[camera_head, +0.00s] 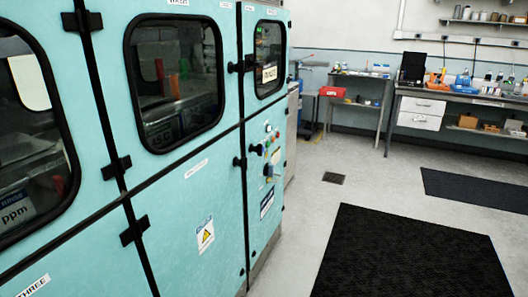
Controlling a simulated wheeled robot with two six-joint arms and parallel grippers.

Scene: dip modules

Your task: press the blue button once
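A teal machine cabinet (165,200) fills the left and middle of the view. On its far right section is a small control panel (264,160) with several small knobs and buttons, seen at a steep angle. A blue round spot (268,170) low on this panel looks like the blue button, but it is too small to be sure. A red control (266,143) sits above it. Neither of my grippers is in view.
Grey floor is open right of the cabinet, with a large black mat (410,255) and another mat (475,190) lying flat. A floor drain (334,178) lies between. A workbench (460,95) and a small shelf table (357,95) stand at the back wall.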

